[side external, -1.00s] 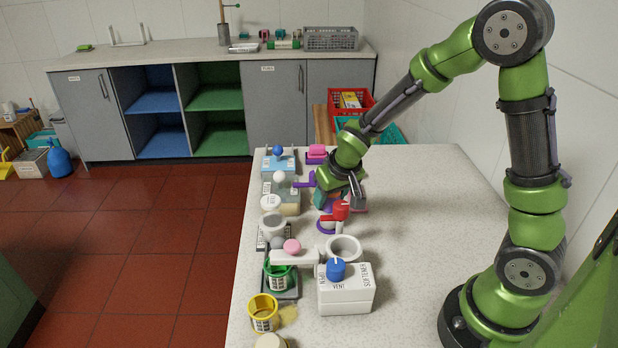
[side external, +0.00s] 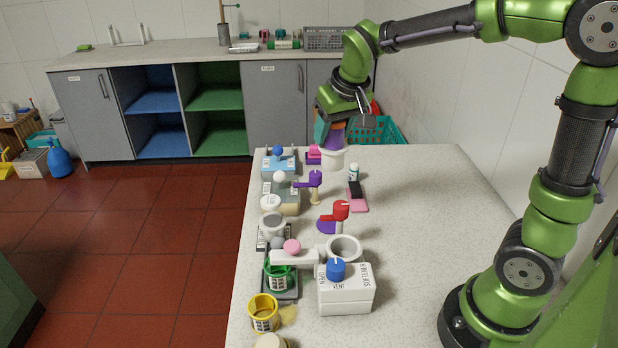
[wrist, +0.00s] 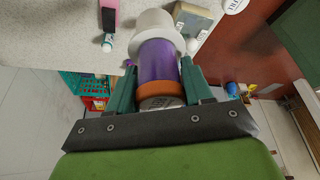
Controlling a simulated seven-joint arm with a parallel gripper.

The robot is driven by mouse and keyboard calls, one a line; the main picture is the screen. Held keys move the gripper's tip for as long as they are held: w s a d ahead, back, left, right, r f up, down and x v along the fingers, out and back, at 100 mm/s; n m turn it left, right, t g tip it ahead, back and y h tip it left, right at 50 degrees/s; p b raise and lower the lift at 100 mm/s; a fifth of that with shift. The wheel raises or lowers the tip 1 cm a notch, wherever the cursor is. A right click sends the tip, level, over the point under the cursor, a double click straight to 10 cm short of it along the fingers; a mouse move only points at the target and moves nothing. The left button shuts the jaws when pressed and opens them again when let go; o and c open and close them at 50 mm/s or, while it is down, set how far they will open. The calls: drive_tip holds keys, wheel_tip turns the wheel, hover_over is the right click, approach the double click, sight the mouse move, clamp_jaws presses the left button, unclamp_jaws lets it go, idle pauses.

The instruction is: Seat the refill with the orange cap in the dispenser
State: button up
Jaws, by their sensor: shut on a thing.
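The refill has a purple body (side external: 333,139), a wide white end (side external: 332,158) and an orange cap (side external: 340,125). My gripper (side external: 332,130) is shut on it near the cap and holds it raised, cap up, above the far part of the counter. In the wrist view the teal fingers sit on both sides of the refill (wrist: 158,62), with the orange band (wrist: 162,87) nearest the palm. A white box marked SOFTENER (side external: 348,297), apparently the dispenser, stands at the near end. It has a blue knob (side external: 336,270) and a round white socket (side external: 344,248), apart from the refill.
A red-handled post (side external: 341,212) beside a purple disc (side external: 327,226) and a purple-handled post (side external: 315,182) stand between. A pink and black block (side external: 357,198) and small bottle (side external: 353,173) lie right. Green (side external: 279,275) and yellow cups (side external: 263,314) are near left. The right counter is clear.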

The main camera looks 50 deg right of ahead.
sight(341, 144)
drive_tip(key=s+a+r+n+g+y, duration=0.1)
drive_tip(key=s+a+n+g+y, duration=0.35)
drive_tip(key=s+a+n, duration=0.95)
drive_tip(key=shift+w+d+f+n+t+y, duration=0.35)
drive_tip(key=shift+d+f+n, duration=0.3)
drive_tip(key=shift+f, duration=1.55)
drive_tip(key=shift+w+d+f+n+t+y, duration=0.15)
drive_tip(key=shift+w+d+f+n, duration=0.45)
drive_tip(key=shift+f, duration=1.6)
drive_tip(key=shift+w+d+f+n+t+y, duration=0.2)
drive_tip(key=shift+d+f+n, duration=0.45)
drive_tip(key=shift+f, duration=1.55)
drive_tip(key=shift+a, duration=0.15)
drive_tip(key=o, duration=1.1)
